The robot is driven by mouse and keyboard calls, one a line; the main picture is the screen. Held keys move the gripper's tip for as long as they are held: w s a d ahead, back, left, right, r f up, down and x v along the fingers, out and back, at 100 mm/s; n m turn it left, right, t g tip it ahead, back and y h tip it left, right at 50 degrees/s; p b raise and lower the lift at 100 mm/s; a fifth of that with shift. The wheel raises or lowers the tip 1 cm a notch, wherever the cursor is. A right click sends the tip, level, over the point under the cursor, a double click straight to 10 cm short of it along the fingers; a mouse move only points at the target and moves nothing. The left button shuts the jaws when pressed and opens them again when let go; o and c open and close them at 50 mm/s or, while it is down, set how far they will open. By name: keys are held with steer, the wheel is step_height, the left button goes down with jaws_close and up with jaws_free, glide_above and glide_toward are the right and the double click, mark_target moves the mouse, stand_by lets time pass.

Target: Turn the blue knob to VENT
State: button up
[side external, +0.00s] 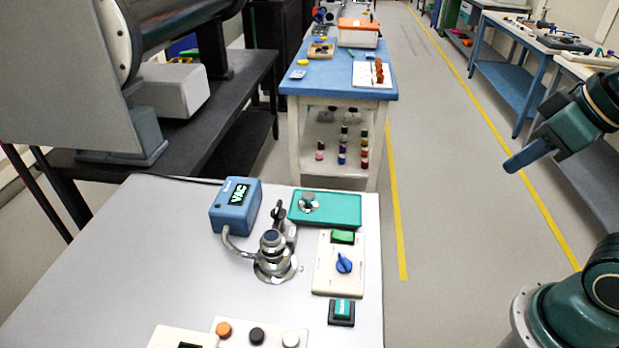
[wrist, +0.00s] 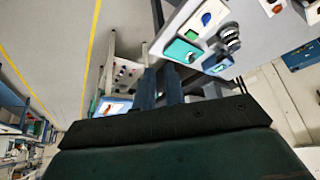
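The blue knob (side external: 343,263) sits on a cream panel (side external: 325,283) near the right edge of the grey table. Small marks surround the knob, but I cannot read them, so VENT cannot be picked out. The panel has a green block (side external: 343,237) above the knob. The knob also shows small at the top of the wrist view (wrist: 206,19). My gripper (side external: 513,165) is in the air to the right of the table, well away from the knob. Its two blue fingers show close together in the wrist view (wrist: 161,88); whether they are open is unclear.
A teal tray (side external: 345,212) with a metal part, a blue VAC box (side external: 233,213) and a metal valve fitting (side external: 272,262) stand near the panel. A green button (side external: 342,309) is below it. Coloured buttons (side external: 257,336) line the front. Between table and gripper is open floor.

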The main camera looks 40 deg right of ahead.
steer(key=o, duration=0.3)
steer(key=shift+o, duration=0.2)
steer(key=shift+w+a, duration=0.2)
steer(key=shift+w, duration=0.3)
steer(key=m+g, duration=0.3)
steer(key=g, duration=0.3)
glide_above(345, 259)
step_height(345, 259, down, 13)
steer(key=shift+f, duration=6.8)
